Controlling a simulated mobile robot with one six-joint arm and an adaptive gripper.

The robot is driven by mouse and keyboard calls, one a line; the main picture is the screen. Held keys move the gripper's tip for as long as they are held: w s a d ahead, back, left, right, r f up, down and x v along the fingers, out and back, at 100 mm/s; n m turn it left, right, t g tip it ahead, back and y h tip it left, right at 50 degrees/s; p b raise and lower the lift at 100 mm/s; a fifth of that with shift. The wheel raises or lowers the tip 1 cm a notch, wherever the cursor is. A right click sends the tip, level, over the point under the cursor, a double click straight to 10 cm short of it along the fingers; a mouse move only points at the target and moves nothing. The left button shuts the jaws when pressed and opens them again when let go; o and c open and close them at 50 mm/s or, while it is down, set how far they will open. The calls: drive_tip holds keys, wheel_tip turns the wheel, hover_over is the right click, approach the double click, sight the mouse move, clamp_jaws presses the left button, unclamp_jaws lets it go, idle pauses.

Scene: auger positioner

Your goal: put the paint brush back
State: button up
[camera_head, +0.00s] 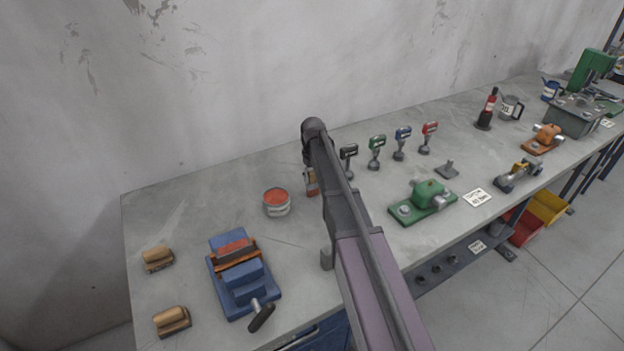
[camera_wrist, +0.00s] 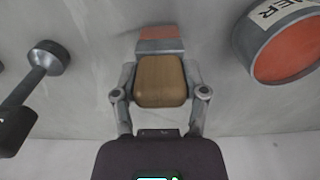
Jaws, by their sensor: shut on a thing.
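The paint brush (camera_wrist: 161,82) has a tan wooden body and an orange end. In the wrist view it sits between the fingers of my gripper (camera_wrist: 161,76), which is shut on it. In the head view only a small part of the brush (camera_head: 312,183) shows beside my arm, and my arm hides most of the gripper. A round can (camera_head: 277,203) with orange inside stands on the bench left of the brush. In the wrist view the can (camera_wrist: 282,42) is at the upper right, apart from the brush, with a partly cut-off label.
A blue vise (camera_head: 242,275) and two wooden-handled blocks (camera_head: 158,257) (camera_head: 172,320) are on the bench's left. Several colored-head tools (camera_head: 377,152) stand right of my arm, near a green machine (camera_head: 423,201). The bench (camera_head: 185,215) is clear left of the can.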

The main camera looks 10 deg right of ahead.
drive_tip(key=shift+f, duration=0.15)
drive_tip(key=o, duration=1.2)
drive_tip(key=shift+c, duration=0.2)
drive_tip(key=shift+r, duration=0.2)
wheel_tip(320, 180, up, 12)
drive_tip(key=p, duration=1.2)
drive_tip(key=shift+s, duration=0.1)
drive_tip(key=s+m, duration=0.3)
drive_tip(key=s, duration=2.6)
drive_tip(key=shift+m, duration=0.3)
drive_tip(key=shift+a+f, duration=0.1)
